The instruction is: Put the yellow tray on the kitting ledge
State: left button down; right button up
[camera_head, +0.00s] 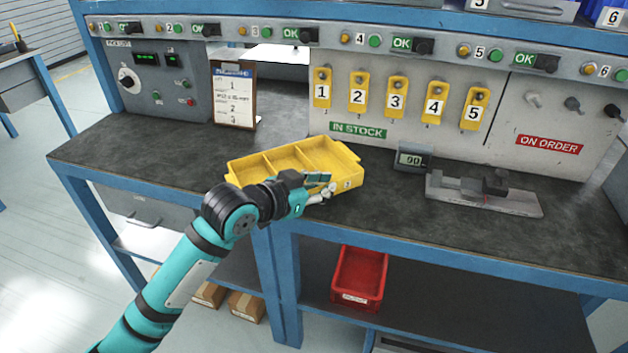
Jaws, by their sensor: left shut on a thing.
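The yellow tray (284,161), with several compartments, is at the middle of the dark bench top (150,155), over its front part. My left gripper (329,189) is shut on the tray's near side, close to its right corner. My left arm covers part of the tray's near wall. I cannot tell whether the tray rests on the bench or is slightly raised. The tray looks empty. I cannot make out for certain which surface is the kitting ledge. My right gripper is not in view.
A small grey display (412,158) and a grey fixture (485,190) stand right of the tray. A clipboard (234,97) leans at the back. Yellow numbered tags (396,97) hang on the back panel. A red bin (359,275) is on the shelf below. The bench's left part is clear.

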aim_at(311, 164)
pick_arm(q)
jog(key=w, duration=0.3)
jog(key=w+a, duration=0.1)
jog(key=w, duration=0.1)
jog(key=w+a+b, duration=0.1)
jog(key=w, duration=0.2)
jog(key=shift+w+f, duration=0.3)
jog(key=shift+f, duration=0.1)
jog(key=shift+w+f, duration=0.15)
notch_tip(311, 164, down, 2)
jog(key=shift+f+b, duration=0.15)
jog(key=shift+b, duration=0.15)
jog(key=shift+f, duration=0.45)
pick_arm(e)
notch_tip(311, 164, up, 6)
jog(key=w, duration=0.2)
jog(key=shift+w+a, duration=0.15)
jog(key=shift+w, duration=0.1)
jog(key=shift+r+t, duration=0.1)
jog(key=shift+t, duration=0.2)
pick_arm(q)
jog(key=c, duration=1.9)
grip_release()
jog(key=shift+f, duration=0.15)
jog(key=o, duration=0.4)
jog(key=shift+o, duration=0.2)
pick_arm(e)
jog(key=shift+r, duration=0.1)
